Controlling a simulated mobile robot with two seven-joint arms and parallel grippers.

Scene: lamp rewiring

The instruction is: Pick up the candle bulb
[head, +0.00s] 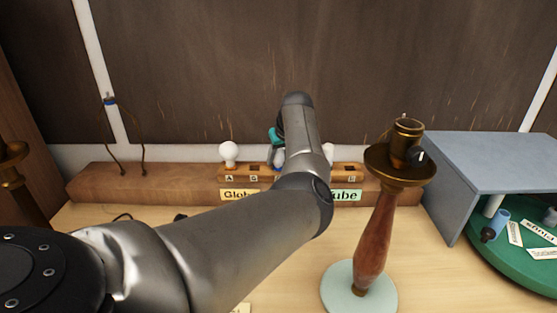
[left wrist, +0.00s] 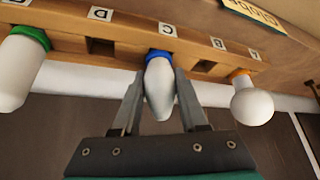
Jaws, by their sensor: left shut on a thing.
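The candle bulb (left wrist: 160,91), white and tapered with a blue collar, stands at slot C of the wooden rack in the left wrist view. My left gripper (left wrist: 159,82) is shut on its white glass, one finger on each side. The collar still sits at the slot. In the head view my left gripper (head: 277,156) is at the rack behind my own arm, which hides most of the bulb.
A globe bulb (head: 229,153) with an orange collar (left wrist: 240,76) stands at slot A. A white tube bulb (left wrist: 15,72) with a green collar is on the other side. Slots B and D look empty. A lamp (head: 375,230) stands right of my arm, near a grey shelter (head: 490,160) and green tray (head: 482,262).

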